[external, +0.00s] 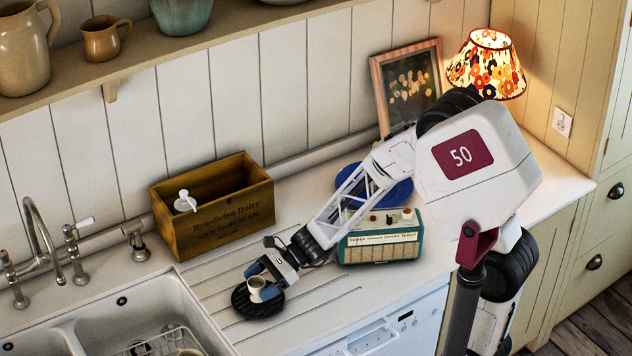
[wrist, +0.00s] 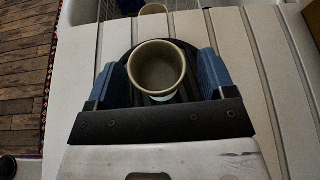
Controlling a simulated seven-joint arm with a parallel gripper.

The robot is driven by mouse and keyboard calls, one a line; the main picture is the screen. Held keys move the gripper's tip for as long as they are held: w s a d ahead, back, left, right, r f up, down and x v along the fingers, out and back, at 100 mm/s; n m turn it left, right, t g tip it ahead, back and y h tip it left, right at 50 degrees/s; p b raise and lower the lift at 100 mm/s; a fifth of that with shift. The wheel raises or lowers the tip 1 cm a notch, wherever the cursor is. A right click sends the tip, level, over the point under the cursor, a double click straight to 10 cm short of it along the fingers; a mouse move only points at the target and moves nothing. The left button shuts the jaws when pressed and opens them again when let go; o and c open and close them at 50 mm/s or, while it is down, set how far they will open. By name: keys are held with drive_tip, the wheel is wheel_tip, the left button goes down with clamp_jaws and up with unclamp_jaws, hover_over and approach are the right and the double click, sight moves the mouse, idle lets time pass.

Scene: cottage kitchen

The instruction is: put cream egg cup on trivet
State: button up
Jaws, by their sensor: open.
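The cream egg cup (external: 256,288) stands upright on the round black trivet (external: 262,308) on the grooved drainboard beside the sink. In the wrist view the cup (wrist: 156,67) shows from above, with its empty inside visible, and the trivet's dark rim (wrist: 185,46) shows around it. My gripper (external: 263,281) is open, with its blue fingers on either side of the cup. In the wrist view my gripper (wrist: 163,75) has a finger left and right of the cup, with a gap visible on the right; contact on the left is hard to tell.
A wooden crate (external: 215,222) with a white-topped bottle stands behind. A teal radio (external: 380,243) and a blue plate (external: 400,190) are right of my gripper, close to my arm. The sink (external: 125,312) with a dish rack is at the left front. The drainboard front is clear.

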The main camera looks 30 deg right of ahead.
drive_tip(key=shift+d+r, duration=0.15)
drive_tip(key=shift+d, duration=0.25)
wheel_tip(320, 180, up, 7)
drive_tip(key=shift+d+r, duration=0.2)
drive_tip(key=shift+d, duration=0.25)
idle(0.5)
drive_tip(key=s+d+r+n+h, duration=0.2)
drive_tip(key=s+d+n+h, duration=0.2)
drive_tip(key=d, duration=0.7)
drive_tip(key=s+d+r+n+t+h, duration=0.1)
drive_tip(key=s+d+r+n+h, duration=0.2)
drive_tip(key=d, duration=0.8)
drive_tip(key=s+d+r+n+t+h, duration=0.1)
drive_tip(key=s+d+r+n+h, duration=0.2)
drive_tip(key=s+d+n+h, duration=0.3)
drive_tip(key=s+d+n, duration=0.4)
drive_tip(key=s+d, duration=0.1)
drive_tip(key=s, duration=0.1)
drive_tip(key=shift+d+h, duration=0.2)
drive_tip(key=shift+h, duration=0.2)
drive_tip(key=shift+s+r, duration=0.1)
